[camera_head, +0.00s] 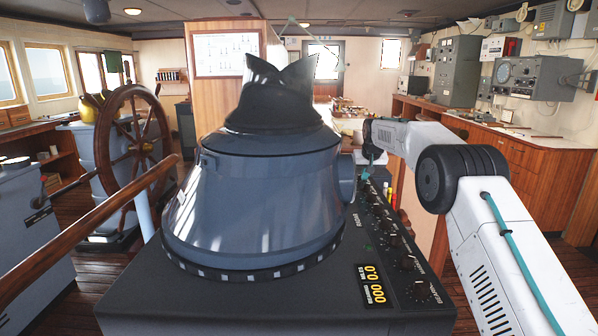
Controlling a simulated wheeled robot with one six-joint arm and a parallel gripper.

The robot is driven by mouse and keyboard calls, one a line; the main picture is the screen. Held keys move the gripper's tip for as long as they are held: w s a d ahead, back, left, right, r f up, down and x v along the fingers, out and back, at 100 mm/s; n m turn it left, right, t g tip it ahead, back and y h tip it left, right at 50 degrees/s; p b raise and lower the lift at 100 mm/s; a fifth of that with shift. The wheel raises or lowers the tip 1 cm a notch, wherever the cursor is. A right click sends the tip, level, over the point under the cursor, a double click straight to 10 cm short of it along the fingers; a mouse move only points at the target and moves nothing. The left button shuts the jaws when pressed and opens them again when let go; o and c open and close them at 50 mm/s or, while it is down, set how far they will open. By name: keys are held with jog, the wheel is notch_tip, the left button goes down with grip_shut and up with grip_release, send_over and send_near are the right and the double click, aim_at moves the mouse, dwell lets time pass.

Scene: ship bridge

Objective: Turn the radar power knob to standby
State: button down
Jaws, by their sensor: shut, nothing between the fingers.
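The radar console (255,210) stands in the middle, with a blue-grey housing and a black viewing hood. A row of dark knobs (407,263) runs along the panel on its right side. The labels are too small to read, so I cannot tell which is the power knob or where it points. My white arm reaches in from the lower right over the panel. My gripper (366,172) is small at the far end of the knob row, pointing down, shut and empty. I cannot tell whether it touches a knob.
A yellow-digit display (374,285) sits at the panel's near end. A wooden ship's wheel (133,130) and a wooden rail (95,225) are on the left. A wooden counter (520,150) with grey equipment runs along the right wall. Some floor shows between console and counter.

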jog(key=shift+a, duration=0.3)
jog(key=shift+s, duration=0.35)
notch_tip(320, 180, up, 6)
jog(key=shift+d+f, duration=0.1)
dwell(0.4)
